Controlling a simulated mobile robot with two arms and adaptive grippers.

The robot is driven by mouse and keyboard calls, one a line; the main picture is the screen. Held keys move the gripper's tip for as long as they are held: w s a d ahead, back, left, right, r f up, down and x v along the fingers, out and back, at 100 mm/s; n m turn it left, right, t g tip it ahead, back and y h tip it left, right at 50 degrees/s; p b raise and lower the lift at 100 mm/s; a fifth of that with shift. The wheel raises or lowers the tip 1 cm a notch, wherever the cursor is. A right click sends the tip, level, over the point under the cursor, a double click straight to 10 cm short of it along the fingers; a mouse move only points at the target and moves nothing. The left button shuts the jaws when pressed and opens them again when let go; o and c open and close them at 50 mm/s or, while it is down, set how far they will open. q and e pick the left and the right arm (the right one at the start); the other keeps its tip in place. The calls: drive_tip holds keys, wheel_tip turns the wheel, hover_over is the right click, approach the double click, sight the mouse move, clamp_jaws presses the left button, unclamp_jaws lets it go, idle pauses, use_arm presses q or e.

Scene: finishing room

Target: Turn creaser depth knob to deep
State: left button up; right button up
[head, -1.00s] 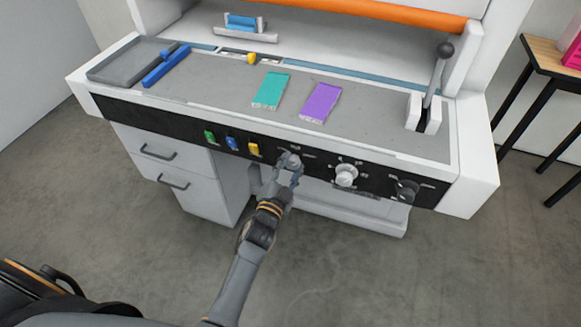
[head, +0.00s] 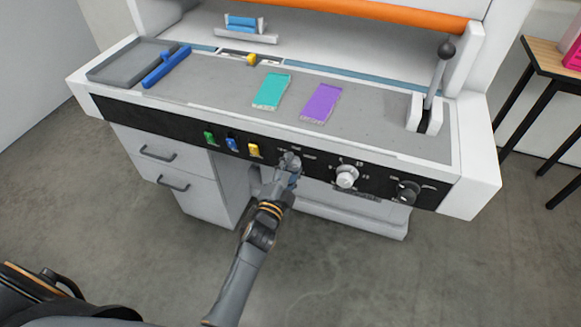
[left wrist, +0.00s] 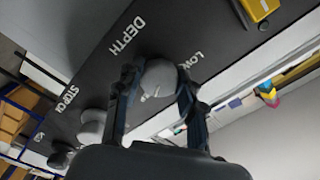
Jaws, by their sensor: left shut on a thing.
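The depth knob (left wrist: 158,78) is a round grey knob on the black control panel, beside the word DEPTH and a partly covered label beginning "LO". A small pale mark shows on its lower left edge in the left wrist view. My left gripper (left wrist: 154,88) has one finger on each side of the knob and is shut on it. In the head view the left gripper (head: 289,168) covers most of the knob (head: 289,157) at the front panel. The deep label is not readable. My right gripper is in neither view.
A light dial (head: 346,176) and a dark knob (head: 408,192) sit to the right on the panel. Green, blue and yellow switches (head: 253,150) sit to the left. Teal (head: 271,91) and purple (head: 320,102) pieces lie on the worktop. A lever (head: 436,85) stands at right.

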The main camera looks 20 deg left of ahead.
use_arm(q)
drive_tip(key=o, duration=1.2)
drive_tip(key=shift+c, duration=0.2)
drive_tip(key=shift+s, duration=0.1)
drive_tip(key=s, duration=1.2)
drive_tip(key=shift+a, duration=0.2)
drive_tip(key=shift+w, duration=0.1)
